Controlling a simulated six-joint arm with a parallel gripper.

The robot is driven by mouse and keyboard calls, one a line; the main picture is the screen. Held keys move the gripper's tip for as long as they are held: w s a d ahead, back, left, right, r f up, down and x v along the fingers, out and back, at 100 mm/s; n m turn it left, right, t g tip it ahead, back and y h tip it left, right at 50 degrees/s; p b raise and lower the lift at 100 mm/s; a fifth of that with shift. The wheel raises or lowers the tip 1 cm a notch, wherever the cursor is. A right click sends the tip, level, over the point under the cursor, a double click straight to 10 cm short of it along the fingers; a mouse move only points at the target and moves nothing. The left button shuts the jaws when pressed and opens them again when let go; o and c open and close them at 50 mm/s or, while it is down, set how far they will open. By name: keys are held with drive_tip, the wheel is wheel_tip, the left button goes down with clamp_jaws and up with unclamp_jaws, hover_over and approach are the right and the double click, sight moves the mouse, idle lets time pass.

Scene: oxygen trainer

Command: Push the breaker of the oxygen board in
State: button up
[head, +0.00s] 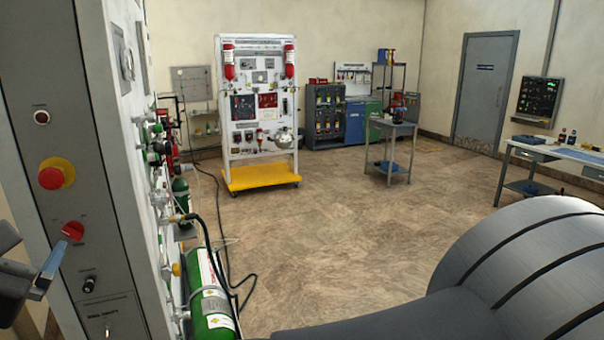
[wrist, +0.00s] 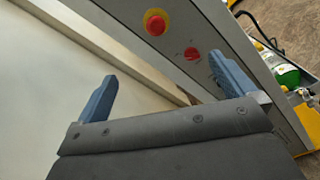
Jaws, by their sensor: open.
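The oxygen board's grey side panel (head: 70,140) stands at the left in the head view. It carries a red mushroom button on a yellow ring (head: 50,179), a red rotary switch (head: 73,231), a small black knob (head: 88,284) and a toggle (head: 107,330). The labels are too small to read, so I cannot tell which is the breaker. My gripper (head: 35,268) is at the left edge, one finger near the red switch. In the wrist view my gripper (wrist: 162,65) is open and empty, its blue fingers wide apart; the red button (wrist: 155,25) and red switch (wrist: 192,54) show beyond.
Valves and hoses line the board's front face. A green cylinder (head: 211,300) lies at its foot, with black hoses on the floor. A white board on a yellow base (head: 262,177), a small table (head: 393,126) and a workbench (head: 560,153) stand farther off. The middle floor is clear.

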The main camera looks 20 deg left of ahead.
drive_tip(key=shift+d+r, duration=0.15)
drive_tip(key=shift+r, duration=0.5)
drive_tip(key=shift+c, duration=0.4)
